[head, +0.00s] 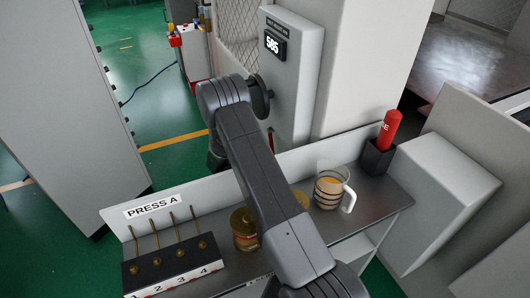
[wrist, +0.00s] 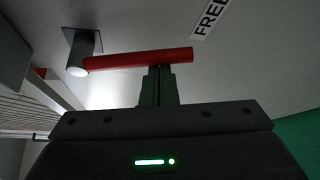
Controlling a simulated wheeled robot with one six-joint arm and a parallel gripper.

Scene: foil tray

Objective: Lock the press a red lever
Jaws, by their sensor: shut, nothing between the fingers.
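The red lever (wrist: 130,60) crosses the wrist view almost level, its left end at a grey round pivot (wrist: 78,66) on a pale panel. A "FREE" label (wrist: 209,18) is on the panel above the lever's right end. My gripper (wrist: 159,70) is shut and empty, its fingertips at the lever's lower edge in the picture; I cannot tell whether they touch it. In the head view a bit of red (head: 270,139) shows low on the grey cabinet, mostly behind my arm, and my fingertips are hidden.
The grey cabinet (head: 300,75) has a display reading 585. On the metal shelf (head: 385,203) stand a black numbered block with brass pins (head: 175,268), a tin (head: 244,230), a glass mug (head: 330,188) and a red cylinder (head: 389,128) in a black holder. A "PRESS A" sign (head: 151,206) is at left.

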